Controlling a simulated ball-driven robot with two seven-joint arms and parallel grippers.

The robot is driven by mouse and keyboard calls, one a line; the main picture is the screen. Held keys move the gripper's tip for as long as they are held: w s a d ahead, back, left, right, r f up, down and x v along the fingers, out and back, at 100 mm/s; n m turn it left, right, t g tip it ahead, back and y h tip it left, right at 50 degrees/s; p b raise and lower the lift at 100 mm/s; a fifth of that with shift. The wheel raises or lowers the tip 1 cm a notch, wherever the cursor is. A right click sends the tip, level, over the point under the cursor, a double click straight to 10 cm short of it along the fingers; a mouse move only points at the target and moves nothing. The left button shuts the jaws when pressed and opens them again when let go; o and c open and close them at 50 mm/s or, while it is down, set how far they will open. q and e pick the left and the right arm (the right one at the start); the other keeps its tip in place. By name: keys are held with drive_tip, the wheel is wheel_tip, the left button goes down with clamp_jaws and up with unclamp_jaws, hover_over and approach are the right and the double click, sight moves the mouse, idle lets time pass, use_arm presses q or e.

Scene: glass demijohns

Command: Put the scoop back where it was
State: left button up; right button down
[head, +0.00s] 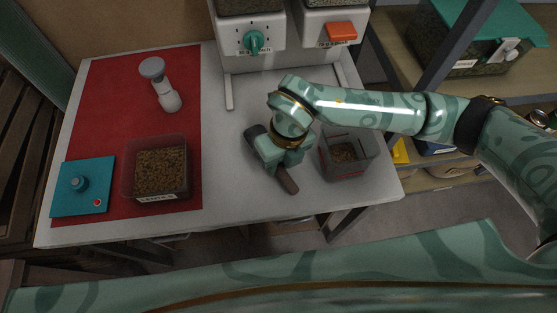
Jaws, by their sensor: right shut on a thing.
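The scoop, with a dark head and a brown handle (288,181), lies low over the grey-white tabletop (228,196). My right gripper (279,160) comes down over its middle and is shut on it. The head shows at the upper left of the gripper and the handle's end at the lower right. The fingers hide the part between. I cannot tell whether the scoop touches the table. My left gripper is out of view.
A clear bin (347,157) with some grains stands close right of the gripper. Two dispensers, one with a teal knob (254,42) and one with an orange lever (341,31), stand behind. On the red mat (110,110) are a grain-filled box (160,190), a teal lid (83,202) and a white-grey utensil (165,91).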

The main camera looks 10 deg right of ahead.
drive_tip(key=c, duration=1.3)
unclamp_jaws()
drive_tip(key=shift+r, duration=0.1)
drive_tip(key=r+p, duration=0.1)
drive_tip(key=r, duration=0.3)
drive_tip(key=d+r+p, duration=0.1)
drive_tip(key=r, duration=0.3)
drive_tip(key=r+p, duration=0.1)
drive_tip(key=r, duration=0.3)
drive_tip(key=shift+w+d, duration=0.3)
drive_tip(key=shift+d, duration=0.1)
